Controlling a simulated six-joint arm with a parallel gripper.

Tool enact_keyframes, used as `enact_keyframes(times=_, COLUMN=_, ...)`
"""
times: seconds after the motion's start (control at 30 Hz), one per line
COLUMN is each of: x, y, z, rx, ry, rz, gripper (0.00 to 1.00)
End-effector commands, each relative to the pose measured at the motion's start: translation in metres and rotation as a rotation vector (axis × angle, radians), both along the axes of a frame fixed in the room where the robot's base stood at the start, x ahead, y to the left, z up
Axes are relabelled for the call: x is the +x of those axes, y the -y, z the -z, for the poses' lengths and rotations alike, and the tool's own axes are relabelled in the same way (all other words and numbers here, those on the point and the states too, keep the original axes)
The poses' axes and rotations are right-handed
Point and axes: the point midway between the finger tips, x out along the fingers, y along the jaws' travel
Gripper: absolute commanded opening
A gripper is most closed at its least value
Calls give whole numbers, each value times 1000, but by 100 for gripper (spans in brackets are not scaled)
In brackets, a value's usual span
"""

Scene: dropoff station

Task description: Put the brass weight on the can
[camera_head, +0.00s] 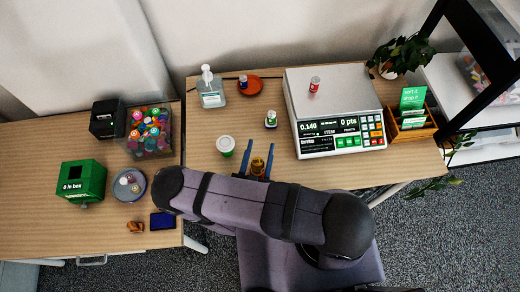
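My gripper (259,152) has two blue fingers over the front of the right-hand table. The brass weight (257,166) shows between the fingers, partly hidden by my arm. I cannot tell whether the fingers press on it or stand apart from it. A red can (314,84) with a pale top stands upright on the scale (337,141), to the right of and behind my gripper. A small white and green can-like container (271,119) stands on the table just behind my gripper. Another small dark can-like item (243,81) stands beside the orange plate (254,86).
A white-lidded green cup (225,145) stands close left of my gripper. A sanitizer bottle (211,92) is at the back left. The left table holds a green box (82,181), a bin of colored pieces (149,134) and a grey plate (121,190). A plant (402,54) stands right.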

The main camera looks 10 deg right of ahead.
Motion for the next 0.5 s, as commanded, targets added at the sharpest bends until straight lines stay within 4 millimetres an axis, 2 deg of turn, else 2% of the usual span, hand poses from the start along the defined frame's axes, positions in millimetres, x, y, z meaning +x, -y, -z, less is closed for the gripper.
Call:
enact_keyframes(times=0.4, x=0, y=0, z=-6, rx=0, ry=0, rz=0, gripper=45)
enact_keyframes(times=0.5, x=-5, y=-3, z=-2, rx=-1, ry=1, rz=-4, gripper=45)
